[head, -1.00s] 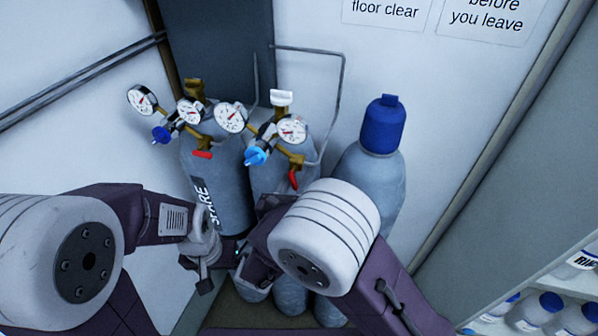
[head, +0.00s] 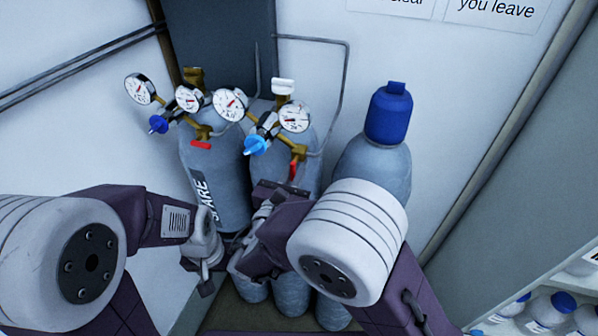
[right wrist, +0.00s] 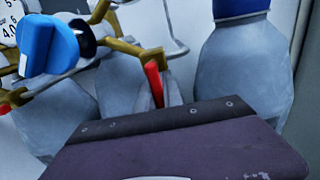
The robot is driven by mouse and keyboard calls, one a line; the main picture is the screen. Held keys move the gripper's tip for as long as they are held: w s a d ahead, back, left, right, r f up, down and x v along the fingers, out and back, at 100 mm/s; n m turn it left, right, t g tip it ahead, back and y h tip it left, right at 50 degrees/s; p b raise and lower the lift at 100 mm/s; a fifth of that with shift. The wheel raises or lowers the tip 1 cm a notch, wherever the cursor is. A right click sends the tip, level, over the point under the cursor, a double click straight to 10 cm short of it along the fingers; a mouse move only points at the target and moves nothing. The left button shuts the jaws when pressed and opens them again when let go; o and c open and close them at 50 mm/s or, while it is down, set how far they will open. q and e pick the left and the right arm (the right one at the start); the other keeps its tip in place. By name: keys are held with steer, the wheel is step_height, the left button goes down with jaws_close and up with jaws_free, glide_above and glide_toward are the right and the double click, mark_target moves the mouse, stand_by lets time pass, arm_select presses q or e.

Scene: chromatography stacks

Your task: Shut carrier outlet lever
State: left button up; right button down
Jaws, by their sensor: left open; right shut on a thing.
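The red outlet lever (head: 293,170) hangs down, slightly tilted, below the brass outlet of the middle cylinder's regulator, the one with a light-blue knob (head: 257,146). No carrier label is visible. In the right wrist view the lever (right wrist: 154,80) stands between the grey fingertips of my right gripper (right wrist: 156,98), which is shut on it. The lever's lower end is hidden by the fingers and gripper body. In the head view my right gripper (head: 284,187) is mostly hidden by its own wrist. My left gripper (head: 203,272) is open and empty, low in front of the left cylinder.
The left cylinder (head: 222,170), marked SPARE, has a dark-blue knob (head: 158,124) and its own red lever (head: 201,145), lying sideways. A blue-capped cylinder (head: 375,165) stands right of the middle one. Grey pipe (head: 346,90) runs along the wall. Bottles (head: 545,310) fill a shelf at lower right.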

mark_target(292, 179)
steer(key=c, duration=1.5)
jaws_free()
steer(key=b+v, duration=0.2)
steer(key=v, duration=0.7)
steer(key=shift+s+b, duration=0.1)
steer(key=shift+b, duration=0.2)
